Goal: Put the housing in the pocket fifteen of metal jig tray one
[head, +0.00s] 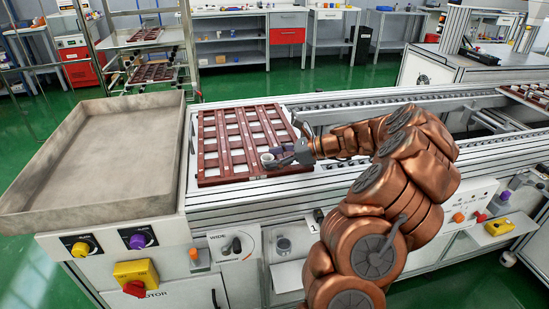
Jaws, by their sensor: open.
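The jig tray (203,146), a brown grid with pale pockets, lies on the conveyor left of my arm. A small light-grey round cup, seemingly the housing (267,158), is at the tray's front right part. My gripper (277,157) is open at the cup's right side, low over the tray. Whether the fingers touch the cup, and whether it sits fully down in a pocket, I cannot tell. The gripper and wrist hide part of the tray's right front. Pocket numbers are not readable.
A large empty grey bin (95,150) stands left of the tray. The conveyor (400,100) runs right to another brown tray (528,95). A rack (150,60) with similar trays is behind left. Knobs and an emergency stop (136,275) line the front panel.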

